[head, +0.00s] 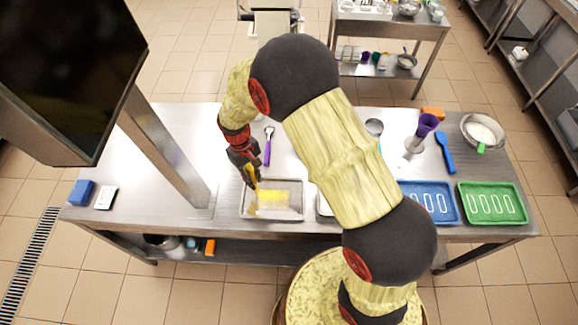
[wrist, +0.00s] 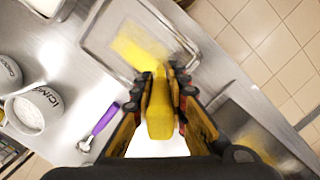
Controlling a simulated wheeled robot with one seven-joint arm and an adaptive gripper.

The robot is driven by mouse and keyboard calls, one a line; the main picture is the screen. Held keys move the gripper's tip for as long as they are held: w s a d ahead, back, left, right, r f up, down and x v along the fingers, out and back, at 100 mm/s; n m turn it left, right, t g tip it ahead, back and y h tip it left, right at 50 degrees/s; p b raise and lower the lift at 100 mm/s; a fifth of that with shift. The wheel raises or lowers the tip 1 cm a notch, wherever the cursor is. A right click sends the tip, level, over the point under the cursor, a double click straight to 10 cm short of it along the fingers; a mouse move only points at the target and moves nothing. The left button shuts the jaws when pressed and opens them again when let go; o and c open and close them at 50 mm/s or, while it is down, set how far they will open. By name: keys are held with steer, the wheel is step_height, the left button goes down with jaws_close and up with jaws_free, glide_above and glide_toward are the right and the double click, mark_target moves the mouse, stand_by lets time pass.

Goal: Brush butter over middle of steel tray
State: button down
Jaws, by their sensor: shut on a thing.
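The steel tray (head: 288,213) lies on the steel table below my gripper. In the wrist view the tray (wrist: 97,37) fills the upper middle. A yellow butter patch (head: 272,197) covers part of the tray's floor, and it also shows in the wrist view (wrist: 138,50). My gripper (head: 251,178) is shut on a yellow brush (wrist: 159,108), whose handle sits between the two fingers. The brush (head: 254,198) points down at the left part of the tray. Its tip is hard to make out; I cannot tell whether it touches the tray.
A purple-handled scoop (head: 267,146) lies behind the tray. A blue tray (head: 433,220) and a green tray (head: 492,220) lie to the right. A metal post (head: 165,150) and dark screen (head: 75,70) stand left. White tubs (wrist: 34,108) show in the wrist view.

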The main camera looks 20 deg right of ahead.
steer(key=shift+r+p, duration=0.45)
steer(key=shift+r, duration=0.75)
